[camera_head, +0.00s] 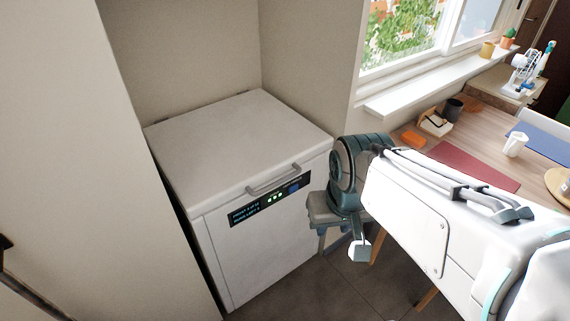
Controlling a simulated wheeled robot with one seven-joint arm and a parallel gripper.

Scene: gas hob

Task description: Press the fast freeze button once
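A white chest freezer (255,262) stands in a wall recess, its lid (240,135) shut. A dark control panel (245,215) runs along its upper front, below the lid handle (273,180). The panel shows pale blue text at the left, several small green-white lights (275,198) in the middle and a blue patch (293,187) at the right. Which mark is the fast freeze button is too small to tell. My gripper (359,249) hangs to the right of the freezer, apart from the panel. Its fingers are seen partly from behind, and their gap does not show.
A wooden table (478,125) with a red mat (465,165), a white mug (515,144) and other items stands at the right, behind my arm. A windowsill (425,85) runs above it. Walls close in on the freezer's left and back. Dark floor (300,292) lies in front.

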